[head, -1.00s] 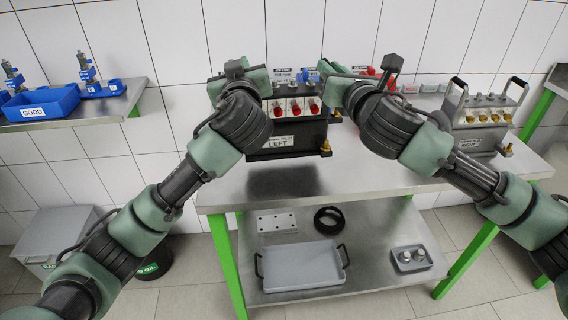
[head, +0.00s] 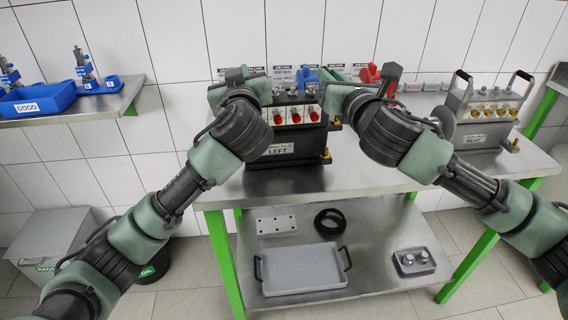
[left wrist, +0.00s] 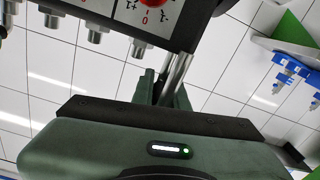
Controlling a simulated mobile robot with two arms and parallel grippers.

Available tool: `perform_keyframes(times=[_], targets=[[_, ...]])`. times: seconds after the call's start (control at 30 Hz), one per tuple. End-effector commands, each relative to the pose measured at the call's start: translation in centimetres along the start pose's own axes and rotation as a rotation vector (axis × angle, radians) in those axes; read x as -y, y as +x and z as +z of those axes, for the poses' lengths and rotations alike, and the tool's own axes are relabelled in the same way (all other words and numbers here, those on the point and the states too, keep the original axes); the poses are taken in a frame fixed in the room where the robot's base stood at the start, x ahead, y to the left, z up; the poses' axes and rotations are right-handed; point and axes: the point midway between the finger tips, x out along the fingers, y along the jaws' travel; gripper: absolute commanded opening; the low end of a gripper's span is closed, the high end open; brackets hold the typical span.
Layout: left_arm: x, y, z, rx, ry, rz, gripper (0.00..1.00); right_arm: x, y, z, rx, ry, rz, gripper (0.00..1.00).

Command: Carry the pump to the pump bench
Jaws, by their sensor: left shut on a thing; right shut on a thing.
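The pump is a dark box labelled LEFT (head: 280,150) with red round knobs along its front, in the middle of the head view at the steel table. My left gripper (head: 240,88) is shut at its left side and my right gripper (head: 350,88) is shut at its right side; the arms partly hide both grips. The pump stands upright, a dark reflection close below it; I cannot tell whether it touches the table. In the left wrist view the pump face (left wrist: 125,12) shows at the top, with two metal rods beside my left gripper (left wrist: 165,95).
A second pump-like unit (head: 485,118) with brass fittings stands at the table's right. Blue and red items line the back. A lower shelf holds a grey tray (head: 300,270). A side shelf with a blue bin (head: 40,100) is at left. The table front (head: 370,180) is clear.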

Motion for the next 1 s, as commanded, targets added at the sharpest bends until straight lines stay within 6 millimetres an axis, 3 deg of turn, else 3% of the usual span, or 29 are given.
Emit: perform_keyframes(times=[0.2, 0.23, 0.3, 0.67, 0.77, 1.0], targets=[[0.6, 0.1, 0.5, -0.015, -0.006, -0.006, 0.0, 0.8, 0.0, -0.7, 0.01, -0.002, -0.012, 0.0], [0.6, 0.1, 0.9, -0.004, -0.003, -0.009, 0.2, 0.9, 0.1, -1.2, -0.001, -0.001, -0.015, 0.22], [0.6, 0.1, 0.8, -0.004, -0.003, -0.009, 0.36, 0.8, 0.1, -1.1, -0.001, -0.001, -0.014, 0.38], [0.3, -0.3, 1.0, 0.0, -0.001, -0.001, 0.36, 0.3, 0.0, -1.1, -0.001, 0.0, -0.004, 0.38], [0.2, -1.3, 1.0, 0.0, -0.002, 0.001, 0.36, 0.3, 0.0, -1.0, 0.0, 0.0, -0.003, 0.38], [0.1, -6.3, 1.1, 0.001, -0.005, 0.003, 0.36, 0.2, 0.0, -1.0, 0.0, 0.0, -0.001, 0.38]])
